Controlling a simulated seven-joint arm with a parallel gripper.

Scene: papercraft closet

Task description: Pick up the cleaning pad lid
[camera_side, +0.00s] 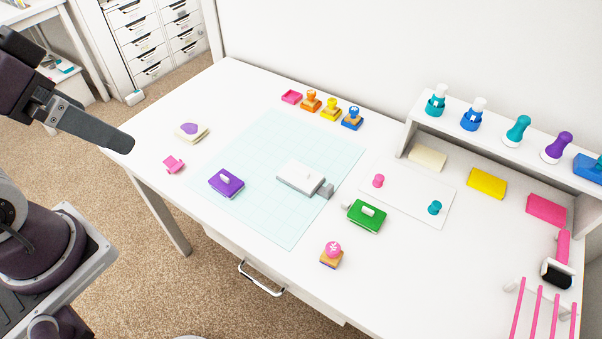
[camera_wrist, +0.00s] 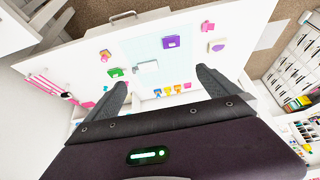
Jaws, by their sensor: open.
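A flat white and grey block (camera_side: 301,178), which looks like the cleaning pad with its lid, lies on the pale blue gridded mat (camera_side: 265,228). A small grey piece sits at its right end. I cannot tell where the lid parts from the pad. The white block also shows in the wrist view (camera_wrist: 147,66), between my fingers and beyond their tips. My gripper (camera_wrist: 161,80) is open and empty, high above the table. In the side view one dark finger (camera_side: 105,131) shows at the left, well away from the block.
A purple block (camera_side: 226,183) lies left of the white block, and a green block (camera_side: 366,216) to its right. Several small stamps (camera_side: 331,109) line the mat's back edge. A shelf (camera_side: 500,142) with stampers stands at the right.

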